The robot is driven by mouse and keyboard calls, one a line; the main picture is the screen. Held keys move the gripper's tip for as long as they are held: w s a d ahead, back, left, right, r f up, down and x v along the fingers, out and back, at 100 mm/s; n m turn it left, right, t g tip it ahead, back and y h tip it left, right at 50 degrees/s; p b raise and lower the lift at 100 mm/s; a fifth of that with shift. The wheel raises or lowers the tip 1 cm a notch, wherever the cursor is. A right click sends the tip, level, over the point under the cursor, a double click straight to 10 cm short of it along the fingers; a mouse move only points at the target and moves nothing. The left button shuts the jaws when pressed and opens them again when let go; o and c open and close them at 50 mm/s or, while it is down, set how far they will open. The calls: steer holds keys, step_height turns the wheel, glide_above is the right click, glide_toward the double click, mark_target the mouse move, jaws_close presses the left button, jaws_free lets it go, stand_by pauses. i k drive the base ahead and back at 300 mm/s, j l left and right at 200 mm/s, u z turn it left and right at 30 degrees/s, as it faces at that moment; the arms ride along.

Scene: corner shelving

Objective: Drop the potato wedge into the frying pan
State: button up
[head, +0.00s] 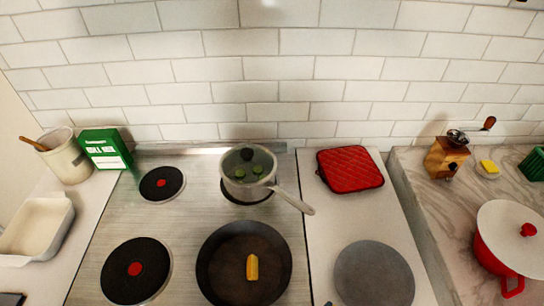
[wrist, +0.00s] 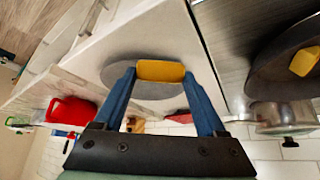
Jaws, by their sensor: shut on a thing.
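My gripper (wrist: 160,75) shows only in the wrist view, with its two blue fingers shut on a yellow potato wedge (wrist: 160,71). The held wedge lies across the fingertips, in front of the grey round disc (wrist: 115,72); its height above the counter is unclear. The dark frying pan (head: 217,272) sits on the front right of the hob in the head view. It also shows at the right edge of the wrist view (wrist: 262,75), apart from my gripper. Another yellow wedge (head: 252,267) lies inside the pan and also shows in the wrist view (wrist: 304,61).
A lidded pot (head: 248,176) stands behind the pan, its handle pointing right. The grey disc (head: 374,274) and a red quilted pad (head: 350,168) lie on the white counter right of the hob. A red pot (head: 510,240) and a wooden grinder (head: 446,158) stand farther right.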

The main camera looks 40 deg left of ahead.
mark_target(237, 284)
steer(key=k+u, duration=0.1)
steer(key=k, duration=0.5)
steer(key=k+j+u, duration=0.15)
steer(key=k, duration=0.4)
steer(key=i+l+u, duration=0.15)
steer(key=u, duration=0.35)
steer(key=i+l+u, duration=0.25)
steer(key=u, duration=0.2)
steer(key=i+l, duration=0.25)
steer(key=l, duration=0.15)
steer(key=i+l, duration=0.2)
steer(key=l, duration=0.15)
